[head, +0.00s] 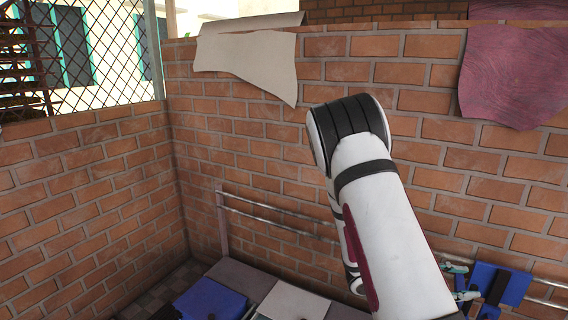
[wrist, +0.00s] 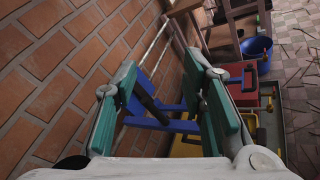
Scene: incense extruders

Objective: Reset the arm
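My gripper (wrist: 165,82) shows in the wrist view with its two green-padded fingers spread well apart. Nothing is held between them. Small green and grey parts of my gripper (head: 461,282) also show at the lower right of the head view, partly hidden behind my white arm. A blue object with a black part (wrist: 160,125) lies beyond the fingers in the wrist view. A blue object (head: 505,284) also shows just right of my gripper in the head view.
A brick wall (head: 240,125) runs close behind my arm, with metal rails (head: 285,214) along it. A blue item (head: 208,300) and a white one (head: 292,302) sit low in front. A blue bucket (wrist: 257,50) and a red box (wrist: 238,88) show in the wrist view.

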